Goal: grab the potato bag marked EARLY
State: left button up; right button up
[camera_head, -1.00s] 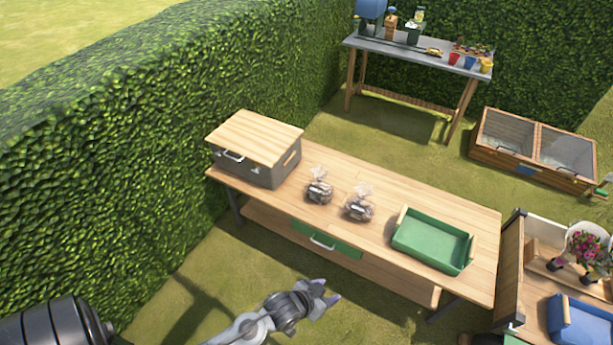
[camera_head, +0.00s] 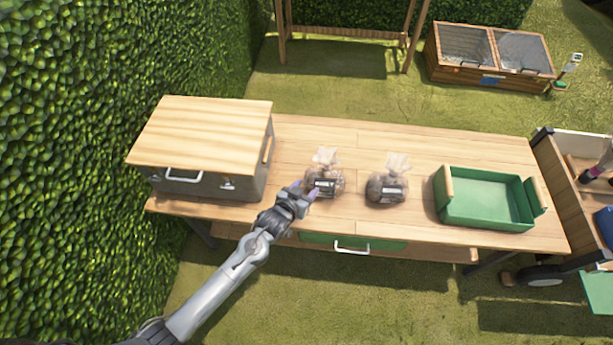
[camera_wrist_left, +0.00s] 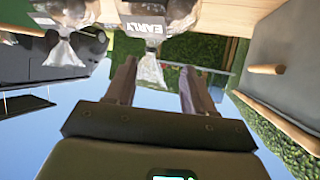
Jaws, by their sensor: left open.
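The potato bag marked EARLY (camera_wrist_left: 146,27) is a clear bag with a gathered top and a dark label, seen upside down at the top of the left wrist view. In the head view it is the left bag (camera_head: 325,184) on the wooden bench. My left gripper (camera_head: 305,193) is open at this bag's near left side. In the left wrist view, the fingers of my left gripper (camera_wrist_left: 158,68) are apart, with the bag's clear top showing between them. I cannot tell whether they touch it. My right gripper is not in view.
A second potato bag (camera_head: 387,186) stands to the right, its label unreadable. A green tray (camera_head: 490,215) sits farther right on the bench (camera_head: 350,136). A grey box with a wooden lid (camera_head: 205,130) stands at the left end. The bench is clear behind the bags.

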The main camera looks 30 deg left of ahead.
aim_at(324, 171)
pick_arm(q)
jog(key=shift+t, duration=0.4)
jog(key=b+x, duration=0.2)
jog(key=x, duration=0.1)
jog(key=d+b+x, duration=0.1)
jog(key=b+x, duration=0.1)
jog(key=x, duration=0.2)
jog(key=shift+w+d+r+b, duration=0.1)
jog(key=shift+w+d+b, duration=0.15)
jog(key=shift+w+b, duration=0.05)
jog(key=shift+w, duration=0.3)
jog(key=shift+w+f, duration=0.25)
jog(key=shift+w, duration=0.05)
jog(key=b+x, duration=0.2)
jog(key=x, duration=0.2)
jog(key=shift+w+b, duration=0.3)
jog(key=shift+w, duration=0.15)
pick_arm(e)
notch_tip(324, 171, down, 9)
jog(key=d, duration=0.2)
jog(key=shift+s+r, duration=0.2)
pick_arm(q)
jog(key=shift+s, duration=0.1)
jog(key=shift+c, duration=0.4)
